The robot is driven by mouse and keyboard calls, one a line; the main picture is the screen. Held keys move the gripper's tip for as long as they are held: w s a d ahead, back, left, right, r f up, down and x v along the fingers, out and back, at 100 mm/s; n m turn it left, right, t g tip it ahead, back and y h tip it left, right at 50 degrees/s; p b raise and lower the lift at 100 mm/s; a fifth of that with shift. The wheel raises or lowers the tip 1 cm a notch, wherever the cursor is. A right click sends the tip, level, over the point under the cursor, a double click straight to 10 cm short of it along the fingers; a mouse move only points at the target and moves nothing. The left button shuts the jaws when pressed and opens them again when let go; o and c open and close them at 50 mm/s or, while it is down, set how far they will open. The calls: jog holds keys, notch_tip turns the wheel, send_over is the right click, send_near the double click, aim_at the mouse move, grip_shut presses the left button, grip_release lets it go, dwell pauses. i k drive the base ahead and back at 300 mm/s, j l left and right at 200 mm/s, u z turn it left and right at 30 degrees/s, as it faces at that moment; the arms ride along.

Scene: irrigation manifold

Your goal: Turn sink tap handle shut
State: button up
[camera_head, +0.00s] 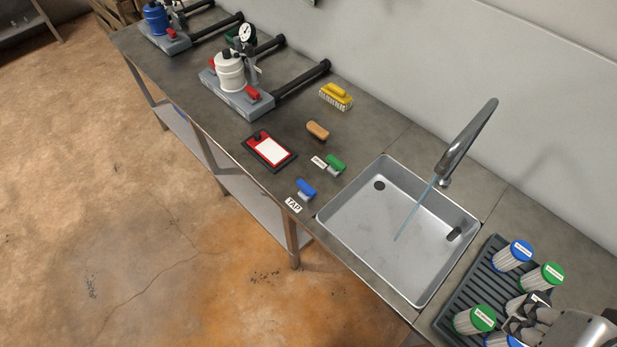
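The sink tap's handle is a small blue lever (305,188) on the bench, left of the sink, behind a white label reading TAP (293,205). The curved metal spout (470,140) stands behind the sink (335,222), and a thin stream of water (412,213) runs from it into the basin. A similar green lever (335,163) sits just behind the blue one, with its own small label (319,162). My gripper (522,313) is at the bottom right, over the ribbed rack, far from the blue lever. Its finger opening is unclear.
The dark ribbed rack (463,293) holds several clear canisters with blue and green lids. A white-canister pump unit (232,80) stands farther back.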

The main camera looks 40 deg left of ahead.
aim_at(307, 190)
jog(key=u, duration=1.75)
jog(key=i+j, duration=0.15)
jog(key=i, duration=0.45)
